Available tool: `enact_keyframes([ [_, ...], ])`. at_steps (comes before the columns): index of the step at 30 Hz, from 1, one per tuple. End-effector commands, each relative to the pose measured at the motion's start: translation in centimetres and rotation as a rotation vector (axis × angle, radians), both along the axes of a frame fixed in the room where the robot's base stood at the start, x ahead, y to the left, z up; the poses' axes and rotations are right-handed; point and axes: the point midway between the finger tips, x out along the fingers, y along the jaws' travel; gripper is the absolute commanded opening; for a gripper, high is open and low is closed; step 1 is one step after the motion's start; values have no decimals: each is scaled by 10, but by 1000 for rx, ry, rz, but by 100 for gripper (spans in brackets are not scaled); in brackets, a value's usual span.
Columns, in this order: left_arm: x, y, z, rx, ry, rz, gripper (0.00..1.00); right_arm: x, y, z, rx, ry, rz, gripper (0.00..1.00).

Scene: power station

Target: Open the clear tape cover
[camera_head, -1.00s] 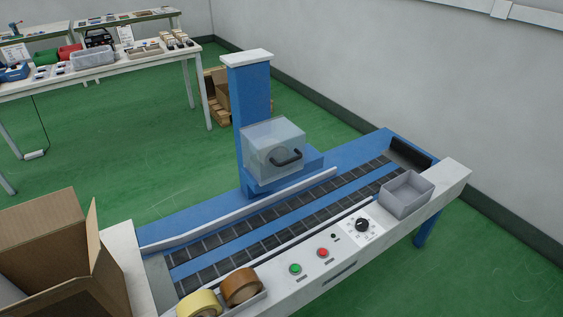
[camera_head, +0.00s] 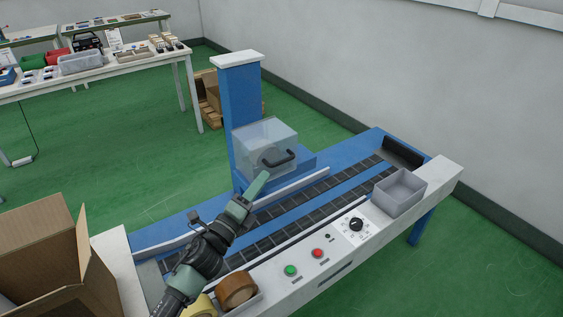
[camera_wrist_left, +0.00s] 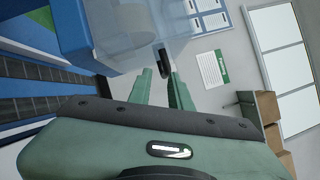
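The clear tape cover (camera_head: 262,139) is a see-through box on the blue column of the conveyor machine, with a dark handle (camera_head: 279,158) on its front. It looks closed. My left gripper (camera_head: 262,180) reaches up from the lower left, its fingertips just below and left of the handle. In the left wrist view, the two green fingers (camera_wrist_left: 157,88) are apart with nothing between them. The handle (camera_wrist_left: 165,60) shows just beyond the fingertips, apart from them, and the clear cover (camera_wrist_left: 130,30) is at upper left. My right gripper is not in view.
The conveyor (camera_head: 310,196) runs under the cover, with a green button (camera_head: 290,270), red button (camera_head: 317,253) and dial (camera_head: 356,225) along its front. A grey bin (camera_head: 399,192) sits at right. Tape rolls (camera_head: 236,289) and an open carton (camera_head: 40,255) are at lower left.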

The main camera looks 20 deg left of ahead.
Motion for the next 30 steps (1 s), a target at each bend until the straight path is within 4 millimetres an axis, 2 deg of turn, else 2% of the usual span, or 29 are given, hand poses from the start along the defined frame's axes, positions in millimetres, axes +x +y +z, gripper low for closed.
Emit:
enact_keyframes([
  [3, 5, -9, 4, 96, -47, -50, 20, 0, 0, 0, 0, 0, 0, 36],
  [8, 16, -15, 8, 120, -62, -65, 20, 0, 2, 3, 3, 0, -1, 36],
  [15, 52, -26, 17, 115, -61, -64, 20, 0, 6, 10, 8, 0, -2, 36],
  [21, 73, -33, 20, 114, -59, -63, 20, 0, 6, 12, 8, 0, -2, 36],
  [30, 77, -35, 20, 115, -57, -64, 20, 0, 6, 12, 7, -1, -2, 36],
])
